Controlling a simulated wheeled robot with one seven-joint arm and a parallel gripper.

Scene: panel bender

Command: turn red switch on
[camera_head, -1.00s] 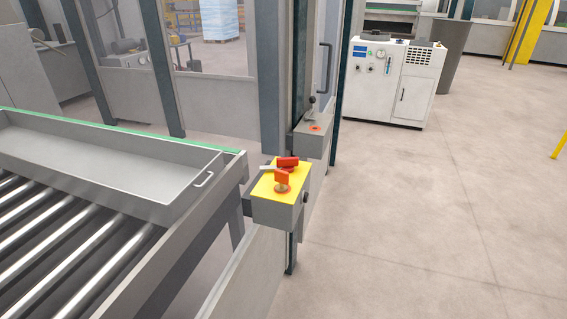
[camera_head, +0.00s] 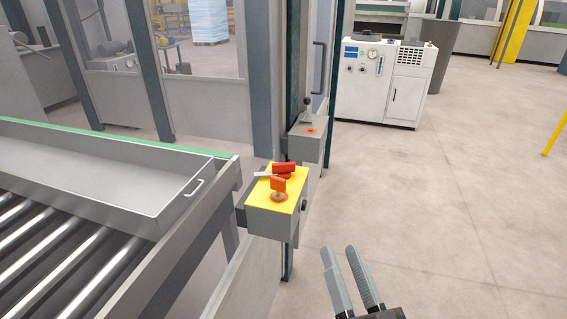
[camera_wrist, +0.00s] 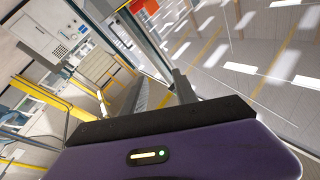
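A grey control box with a yellow top (camera_head: 295,200) is fixed to a post at the end of the roller table. On its top are two red parts: a red switch handle (camera_head: 284,168) at the back with a pale lever beside it, and an orange-red knob (camera_head: 278,184) on a round base in front. I cannot tell the switch's position. My gripper (camera_head: 340,250) is open and empty, low and to the right of the box, apart from it. The wrist view shows part of my gripper, but I cannot make out the switch there.
A metal tray (camera_head: 100,180) sits on the roller table (camera_head: 60,255) at left. A second grey box (camera_head: 307,146) with a lever stands behind the yellow-topped one. A white cabinet (camera_head: 380,90) stands farther back. The floor (camera_head: 450,210) to the right is clear.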

